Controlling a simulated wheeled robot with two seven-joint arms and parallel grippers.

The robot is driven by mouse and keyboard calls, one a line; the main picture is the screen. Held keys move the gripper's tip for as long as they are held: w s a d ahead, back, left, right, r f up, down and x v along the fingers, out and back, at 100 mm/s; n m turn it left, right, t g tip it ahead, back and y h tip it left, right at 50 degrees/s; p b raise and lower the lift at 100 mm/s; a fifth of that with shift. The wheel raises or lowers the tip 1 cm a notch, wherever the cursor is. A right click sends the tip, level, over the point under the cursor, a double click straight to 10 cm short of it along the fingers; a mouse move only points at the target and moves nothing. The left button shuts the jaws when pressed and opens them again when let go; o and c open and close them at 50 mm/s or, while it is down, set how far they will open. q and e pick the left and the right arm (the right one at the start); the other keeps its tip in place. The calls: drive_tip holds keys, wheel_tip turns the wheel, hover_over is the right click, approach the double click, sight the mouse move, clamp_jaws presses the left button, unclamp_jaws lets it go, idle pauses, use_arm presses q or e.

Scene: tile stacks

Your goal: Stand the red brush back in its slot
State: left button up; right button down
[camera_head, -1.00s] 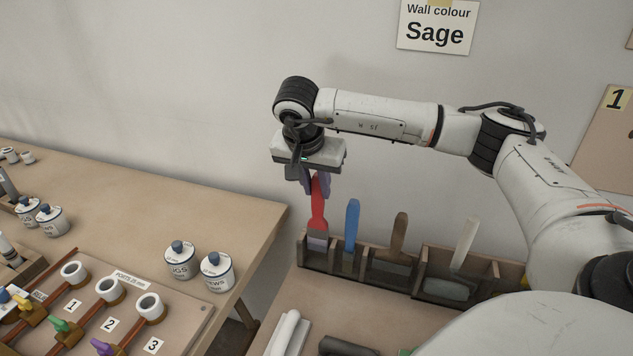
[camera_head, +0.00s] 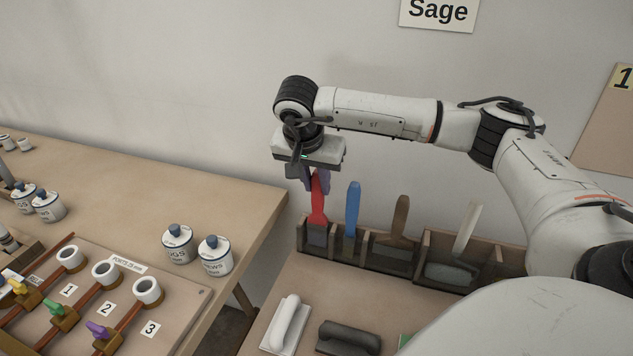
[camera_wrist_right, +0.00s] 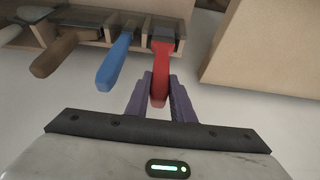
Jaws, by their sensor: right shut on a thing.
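The red brush (camera_head: 318,205) is upright, handle up, at the left end slot of the wooden rack (camera_head: 376,256). Its lower part is within the slot, behind the front wall; whether it rests on the slot floor cannot be told. My right gripper (camera_head: 318,182) is shut on the top of the red handle. In the right wrist view the purple fingers (camera_wrist_right: 160,95) sit on both sides of the red handle (camera_wrist_right: 161,72). My left gripper is not in view.
A blue brush (camera_head: 353,208), a brown brush (camera_head: 400,218) and a pale-handled tool (camera_head: 467,230) stand in neighbouring slots. A white trowel (camera_head: 287,325) and a dark one (camera_head: 348,338) lie in front. A gap separates the left table (camera_head: 140,190).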

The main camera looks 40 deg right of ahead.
drive_tip(key=shift+f+b, duration=0.35)
drive_tip(key=shift+f, duration=0.35)
drive_tip(key=c, duration=1.5)
unclamp_jaws()
drive_tip(key=shift+o, duration=0.2)
drive_tip(key=shift+r, duration=0.1)
drive_tip(key=v, duration=1)
drive_tip(key=shift+s+a, duration=0.1)
